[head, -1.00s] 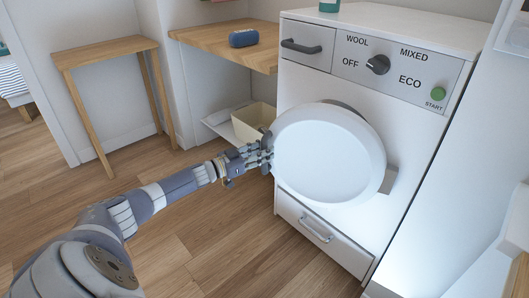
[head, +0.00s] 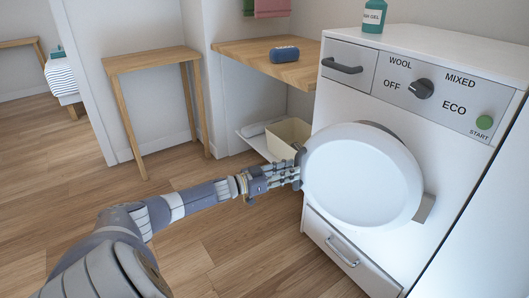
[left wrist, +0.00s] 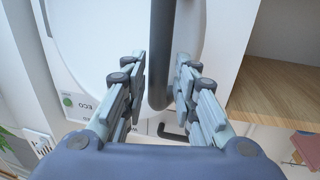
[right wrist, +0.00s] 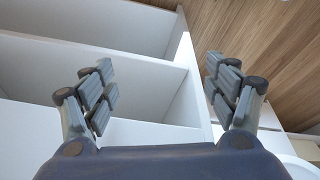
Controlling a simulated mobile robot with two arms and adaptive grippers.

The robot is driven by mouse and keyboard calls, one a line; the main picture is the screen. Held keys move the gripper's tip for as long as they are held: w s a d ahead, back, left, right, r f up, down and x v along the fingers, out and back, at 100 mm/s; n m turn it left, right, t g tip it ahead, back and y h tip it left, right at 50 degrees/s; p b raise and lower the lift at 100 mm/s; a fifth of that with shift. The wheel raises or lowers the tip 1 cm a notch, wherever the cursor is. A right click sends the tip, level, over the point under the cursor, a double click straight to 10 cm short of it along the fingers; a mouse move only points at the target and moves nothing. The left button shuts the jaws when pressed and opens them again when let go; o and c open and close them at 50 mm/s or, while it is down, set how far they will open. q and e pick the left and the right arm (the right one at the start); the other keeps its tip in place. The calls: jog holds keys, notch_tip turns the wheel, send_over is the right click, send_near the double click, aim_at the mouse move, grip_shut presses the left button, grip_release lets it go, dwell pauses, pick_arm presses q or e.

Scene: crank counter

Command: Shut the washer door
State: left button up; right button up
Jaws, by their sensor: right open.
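The white washer (head: 334,190) stands at the right of the head view. Its round white door (head: 362,178) stands off the front, with a dark gap behind its upper edge. My left gripper (head: 298,172) is at the door's left edge. In the left wrist view, a dark grey handle bar (left wrist: 161,60) runs between the fingers of my left gripper (left wrist: 160,68), which are apart with room beside the bar; contact is unclear. My right gripper (right wrist: 158,75) is open and empty in the right wrist view, in front of white shelving. It is outside the head view.
A knob (head: 421,88) and a green start button (head: 484,122) are on the washer's panel. A teal gel bottle (head: 373,16) stands on top. A wooden counter (head: 240,50) with a blue object (head: 285,54) is left of the washer, above a beige bin (head: 289,137). Floor is clear in front.

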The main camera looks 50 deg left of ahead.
pick_arm(q)
jog(key=v, duration=0.8)
jog(key=shift+s+a, duration=0.25)
dwell(0.4)
dwell(0.5)
